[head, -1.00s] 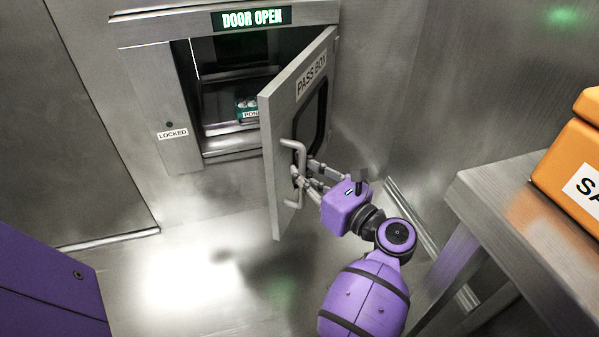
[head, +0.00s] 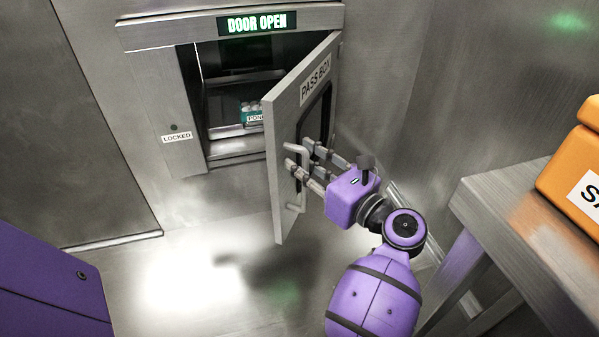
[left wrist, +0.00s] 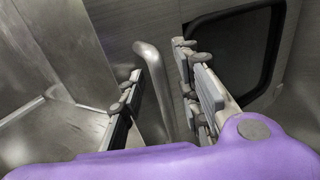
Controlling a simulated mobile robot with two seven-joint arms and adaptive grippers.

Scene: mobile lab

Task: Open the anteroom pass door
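The pass box door (head: 285,185), a grey panel with a dark window, stands swung wide open, hinged on its right side. The sign (head: 256,23) above reads DOOR OPEN. The bent grey door handle (head: 295,209) shows on the door's front; it also shows in the left wrist view (left wrist: 152,75). My left gripper (head: 302,162) is at the handle with its fingers spread. In the left wrist view the handle stands between the two open fingers (left wrist: 160,85), with a clear gap on the right; contact on the left is unclear. My right gripper is not in view.
Inside the pass box a small teal rack (head: 251,113) with white-topped items sits on a shelf. A LOCKED label (head: 177,138) is left of the opening. A metal table (head: 500,205) with an orange case (head: 575,165) stands at the right. The floor below is clear.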

